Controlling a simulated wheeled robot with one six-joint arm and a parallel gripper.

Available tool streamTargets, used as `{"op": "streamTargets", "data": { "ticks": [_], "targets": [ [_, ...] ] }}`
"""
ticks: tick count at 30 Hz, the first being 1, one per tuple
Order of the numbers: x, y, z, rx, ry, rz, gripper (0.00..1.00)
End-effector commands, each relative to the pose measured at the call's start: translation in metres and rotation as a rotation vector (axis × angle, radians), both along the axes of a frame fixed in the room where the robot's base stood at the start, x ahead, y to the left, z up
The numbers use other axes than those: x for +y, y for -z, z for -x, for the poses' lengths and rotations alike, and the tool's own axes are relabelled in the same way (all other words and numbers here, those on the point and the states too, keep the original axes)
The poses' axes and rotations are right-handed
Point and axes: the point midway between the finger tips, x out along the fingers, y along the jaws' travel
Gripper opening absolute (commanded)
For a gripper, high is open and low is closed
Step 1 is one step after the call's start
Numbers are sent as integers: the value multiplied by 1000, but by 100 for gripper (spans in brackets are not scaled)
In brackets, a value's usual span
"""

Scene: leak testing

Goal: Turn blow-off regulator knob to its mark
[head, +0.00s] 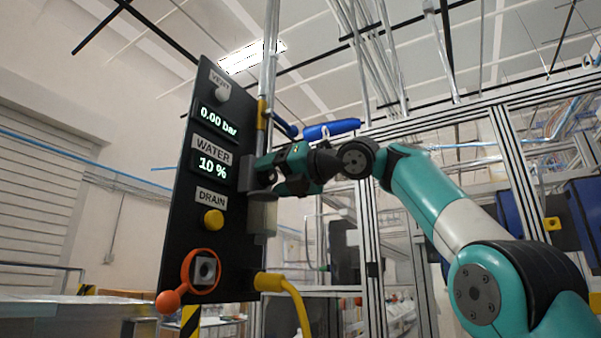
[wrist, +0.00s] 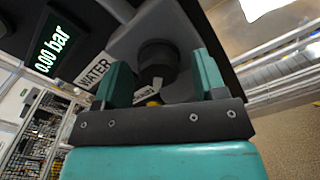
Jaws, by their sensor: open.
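The black regulator knob (wrist: 158,62) shows in the wrist view on a dark grey regulator body. A small light patch (wrist: 156,84) shows at its near edge; I cannot tell whether it is the pointer. My gripper (wrist: 163,74) is open, its two teal fingers on either side of the knob with a visible gap on each side. In the head view my gripper (head: 258,172) reaches the panel's right side, at the grey regulator body (head: 229,172), and hides the knob. I cannot make out the target mark.
The black panel (head: 177,225) carries a 0.00 bar display (head: 217,121), a 10 % water display (head: 211,165), a yellow drain button (head: 213,221) and an orange-handled valve (head: 203,270). A clear bowl (head: 262,214) hangs below the regulator. A yellow hose (head: 297,299) leaves low right.

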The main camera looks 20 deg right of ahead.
Motion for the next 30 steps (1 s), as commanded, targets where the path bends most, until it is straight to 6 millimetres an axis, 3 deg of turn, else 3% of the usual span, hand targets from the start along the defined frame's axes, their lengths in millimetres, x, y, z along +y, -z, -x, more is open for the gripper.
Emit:
{"op": "streamTargets", "data": {
  "ticks": [19,30],
  "targets": [
    [-85,0,115,-2,10,2,65],
    [-97,-3,131,6,1,3,65]
  ]
}}
